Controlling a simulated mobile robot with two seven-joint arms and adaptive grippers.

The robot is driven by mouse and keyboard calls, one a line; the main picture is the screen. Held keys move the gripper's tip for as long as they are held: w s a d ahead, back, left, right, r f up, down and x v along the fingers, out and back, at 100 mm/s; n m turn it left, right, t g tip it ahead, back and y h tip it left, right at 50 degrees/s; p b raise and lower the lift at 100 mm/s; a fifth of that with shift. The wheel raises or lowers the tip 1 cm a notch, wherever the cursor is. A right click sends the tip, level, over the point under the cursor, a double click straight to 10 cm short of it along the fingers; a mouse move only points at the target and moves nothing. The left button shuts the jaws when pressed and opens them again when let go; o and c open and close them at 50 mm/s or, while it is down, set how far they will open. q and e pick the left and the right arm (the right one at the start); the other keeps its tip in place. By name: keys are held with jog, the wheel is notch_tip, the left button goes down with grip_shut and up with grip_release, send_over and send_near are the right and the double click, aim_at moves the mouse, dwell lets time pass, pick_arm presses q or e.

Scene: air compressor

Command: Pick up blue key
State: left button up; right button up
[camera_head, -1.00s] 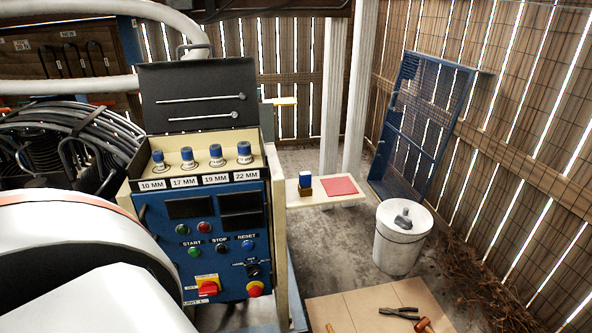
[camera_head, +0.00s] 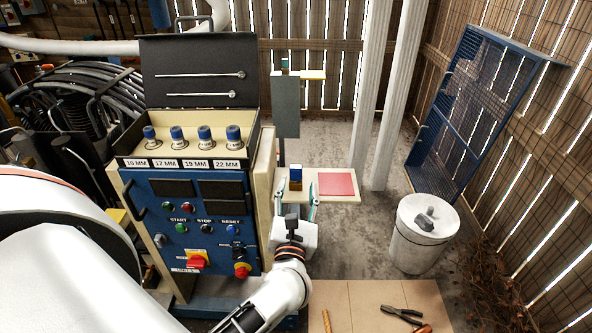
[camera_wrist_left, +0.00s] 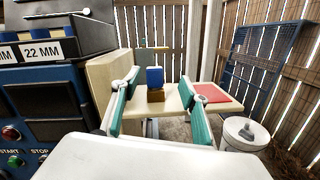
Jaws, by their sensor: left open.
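The blue key (camera_head: 296,170) stands upright in a small brown base on a pale shelf (camera_head: 345,198) right of the control panel. In the left wrist view the blue key (camera_wrist_left: 155,77) shows as a blue block on its brown base (camera_wrist_left: 156,94), seen between my fingers. My left gripper (camera_head: 296,190) is open and empty, its teal fingers pointing at the shelf. In the wrist view the left gripper (camera_wrist_left: 157,105) has its fingers wide apart, with the key beyond them; I cannot tell the exact gap. My right gripper is not in view.
A red pad (camera_head: 337,184) lies on the shelf right of the key. The blue control panel (camera_head: 200,220) with a row of blue-capped sockets stands close on the left. A white bucket (camera_head: 422,235) stands at right. Pliers (camera_head: 402,314) lie on a board in front.

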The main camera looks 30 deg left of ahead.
aim_at(296, 173)
pick_arm(q)
jog(key=n, duration=0.1)
jog(key=w+a+n+g, duration=0.1)
jog(key=n, duration=0.1)
jog(key=shift+w+a+f+g, duration=0.15)
jog(key=shift+a+f+g, duration=0.15)
jog(key=shift+f, duration=0.1)
jog(key=shift+p+x, duration=0.3)
jog(key=shift+x, duration=0.5)
jog(key=p+x, duration=0.1)
jog(key=x, duration=0.3)
jog(key=shift+w+a, duration=0.1)
jog(key=shift+w, duration=0.05)
jog(key=shift+w+a, duration=0.25)
jog(key=shift+w, duration=0.15)
jog(key=c, duration=1.2)
